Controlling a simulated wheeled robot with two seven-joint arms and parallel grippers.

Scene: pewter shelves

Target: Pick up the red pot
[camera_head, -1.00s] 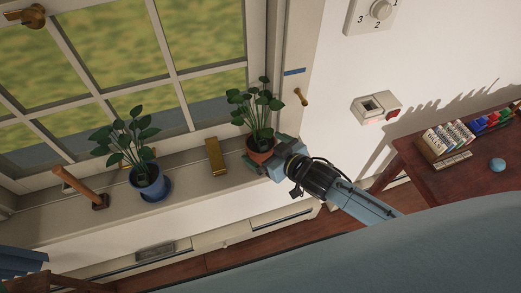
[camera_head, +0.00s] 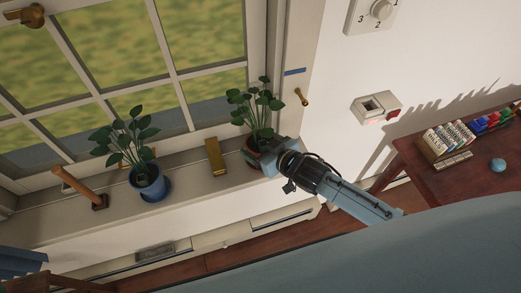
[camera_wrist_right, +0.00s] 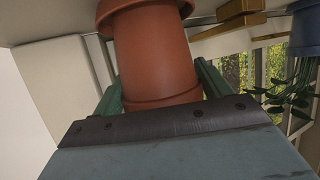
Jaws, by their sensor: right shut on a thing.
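The red pot (camera_head: 249,154) holds a leafy plant (camera_head: 257,113) and is at the right end of the window sill in the head view. My right gripper (camera_head: 256,154) reaches it from the right and is shut on it. In the right wrist view the red pot (camera_wrist_right: 156,55) fills the space between the two green fingers of my right gripper (camera_wrist_right: 160,85). The gripper covers part of the pot in the head view, and I cannot tell whether the pot touches the sill.
A blue pot with a plant (camera_head: 152,186) stands left on the sill (camera_head: 190,175). A brass-coloured block (camera_head: 215,156) lies between the pots. A wooden-handled tool (camera_head: 87,191) is at far left. A red-brown table (camera_head: 440,185) with books and a blue ball is at right.

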